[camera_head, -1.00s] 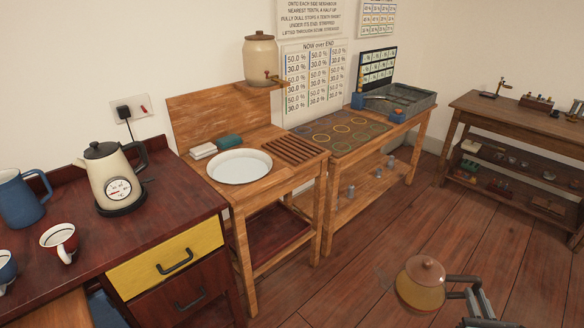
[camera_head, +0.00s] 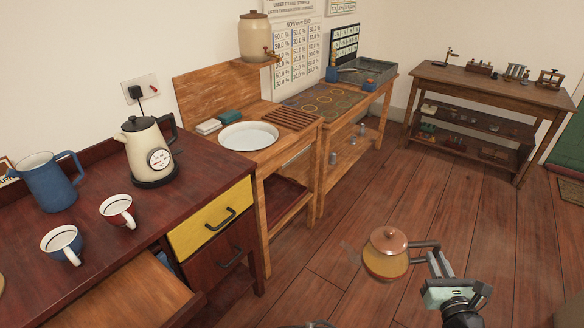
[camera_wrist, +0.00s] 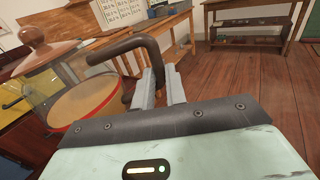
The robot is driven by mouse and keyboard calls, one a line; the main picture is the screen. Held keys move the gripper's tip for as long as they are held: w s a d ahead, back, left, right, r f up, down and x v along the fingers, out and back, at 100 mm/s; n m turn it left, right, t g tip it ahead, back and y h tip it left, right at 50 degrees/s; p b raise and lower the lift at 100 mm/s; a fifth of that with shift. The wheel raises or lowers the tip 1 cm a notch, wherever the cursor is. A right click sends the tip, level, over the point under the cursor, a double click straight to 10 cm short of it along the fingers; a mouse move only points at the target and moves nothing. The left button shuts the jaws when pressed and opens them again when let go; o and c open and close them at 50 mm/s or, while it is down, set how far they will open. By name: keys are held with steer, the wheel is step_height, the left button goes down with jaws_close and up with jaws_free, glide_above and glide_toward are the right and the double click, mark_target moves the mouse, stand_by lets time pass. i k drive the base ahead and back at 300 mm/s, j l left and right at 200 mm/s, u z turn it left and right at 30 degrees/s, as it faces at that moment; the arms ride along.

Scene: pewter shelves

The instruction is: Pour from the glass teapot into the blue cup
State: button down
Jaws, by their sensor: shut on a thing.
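The glass teapot (camera_head: 386,258) has a copper-coloured lid and amber liquid inside. My gripper (camera_head: 434,262) is shut on its dark handle and holds it in the air over the floor, right of the counter. In the wrist view the teapot (camera_wrist: 85,103) is at the left, and my gripper's fingers (camera_wrist: 160,90) close on the handle. The blue cup (camera_head: 62,245) stands upright on the dark red counter at the left, well apart from the teapot. Its inside looks pale; the bottom is hard to make out.
A red cup (camera_head: 118,211) stands beside the blue cup. A blue jug (camera_head: 49,182) and a cream kettle (camera_head: 147,146) stand behind them. An open drawer (camera_head: 125,298) juts out at the counter's front. A white basin (camera_head: 249,136) is on the wooden stand. The floor at right is clear.

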mark_target(64, 243)
steer(key=k+j, duration=0.3)
steer(key=j, duration=0.15)
steer(key=k+j, duration=0.25)
steer(key=j, duration=0.2)
steer(key=k+j, duration=0.3)
steer(key=j, duration=0.15)
steer(key=k+j, duration=0.3)
steer(key=j, duration=0.2)
steer(key=k+j, duration=0.25)
steer(key=j, duration=0.2)
